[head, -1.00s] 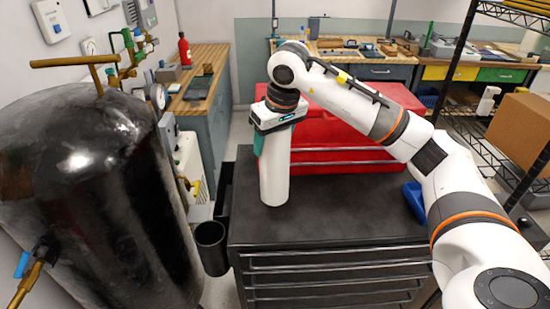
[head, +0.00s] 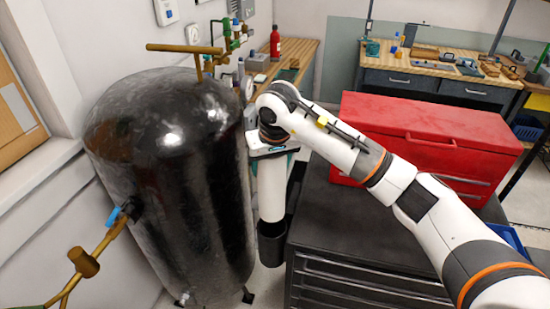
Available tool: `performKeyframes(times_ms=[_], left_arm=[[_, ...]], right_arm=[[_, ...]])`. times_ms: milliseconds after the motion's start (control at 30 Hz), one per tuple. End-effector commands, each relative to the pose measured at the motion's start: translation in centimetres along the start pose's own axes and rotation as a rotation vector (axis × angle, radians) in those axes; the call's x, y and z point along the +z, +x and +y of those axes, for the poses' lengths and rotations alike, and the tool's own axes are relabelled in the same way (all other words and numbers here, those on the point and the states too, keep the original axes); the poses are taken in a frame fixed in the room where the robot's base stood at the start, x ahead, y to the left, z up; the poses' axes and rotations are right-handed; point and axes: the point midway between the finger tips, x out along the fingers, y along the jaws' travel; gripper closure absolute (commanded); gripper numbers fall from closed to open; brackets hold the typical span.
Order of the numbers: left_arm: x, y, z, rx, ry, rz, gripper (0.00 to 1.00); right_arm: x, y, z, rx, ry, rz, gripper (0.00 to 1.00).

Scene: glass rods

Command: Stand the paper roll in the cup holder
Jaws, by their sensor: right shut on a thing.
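The paper roll (head: 272,195) is a white upright cylinder in the head view, left of the black tool cabinet's top. My right gripper (head: 273,154) is shut on its upper end from above. The cup holder (head: 271,247) is a black round cup on the left side of the cabinet. The roll's lower end lines up with the cup's opening and overlaps its rim in the picture. I cannot tell whether the end is inside the cup or just above it. My left gripper is not in view.
A large black tank (head: 175,170) stands close on the left of the roll. The black cabinet (head: 345,225) is to the right, with a red toolbox (head: 420,145) on it. A wooden workbench (head: 435,65) is at the back. The cabinet's front top is clear.

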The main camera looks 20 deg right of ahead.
Motion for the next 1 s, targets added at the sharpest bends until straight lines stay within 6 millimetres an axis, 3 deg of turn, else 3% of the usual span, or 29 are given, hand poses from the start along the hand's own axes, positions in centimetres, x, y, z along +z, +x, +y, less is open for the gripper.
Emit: performKeyframes(times_ms=[500, 1000], left_arm=[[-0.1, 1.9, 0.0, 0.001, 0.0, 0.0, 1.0], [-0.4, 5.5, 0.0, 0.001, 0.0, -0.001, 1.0]], right_arm=[[-1.2, 4.2, 0.0, 0.002, -0.001, 0.0, 0.77], [-2.3, 8.2, -0.1, -0.001, 0.0, -0.002, 0.77]])
